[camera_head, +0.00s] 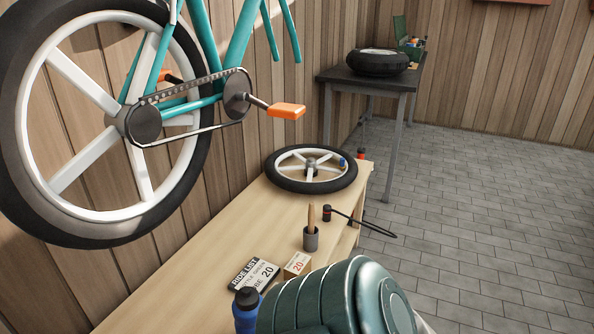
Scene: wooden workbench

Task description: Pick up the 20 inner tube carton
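The 20 inner tube carton (297,263) is a small box with a white face and a red "20". It stands on the wooden workbench (205,275) near its front right edge, just right of a black and white card (254,276) marked "RIDE LIST" and "20". The carton's lower part is partly hidden by a large green ribbed arm part of mine at the bottom of the view. Neither of my grippers shows in the head view.
A blue bottle (247,311) stands in front of the card. Behind the carton are a grey cup with a wooden handle (311,230), a black pump-like tool with a hose (345,217) and a spoked wheel (312,168). A teal bicycle (205,95) hangs above the bench.

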